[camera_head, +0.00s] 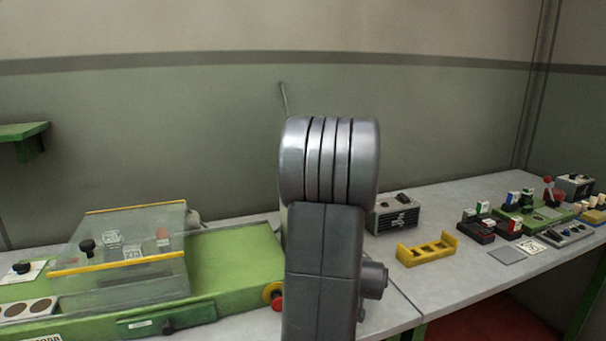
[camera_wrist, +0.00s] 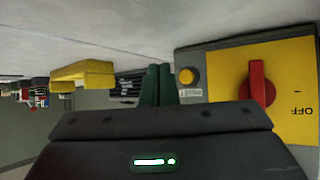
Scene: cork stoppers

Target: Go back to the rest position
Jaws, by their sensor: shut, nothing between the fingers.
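My gripper (camera_wrist: 156,86) shows in the wrist view as two dark green fingers close together, shut and empty. In the head view my grey arm stands upright in the middle of the picture, and my gripper is hidden there. In the wrist view, a grey box with a yellow plate (camera_wrist: 225,75) and a red rotary knob (camera_wrist: 261,86) is to the right of the fingers. A yellow button (camera_wrist: 187,76) is on this box, close beside the fingertips in the picture. I cannot tell whether they touch. No cork stopper can be made out.
A yellow slotted holder (camera_head: 427,250) lies on the grey bench right of my arm, before a dark box (camera_head: 396,214). A green machine (camera_head: 235,262) with a clear yellow-edged cover (camera_head: 70,243) fills the left. Small coloured devices crowd the far right. The wall is behind.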

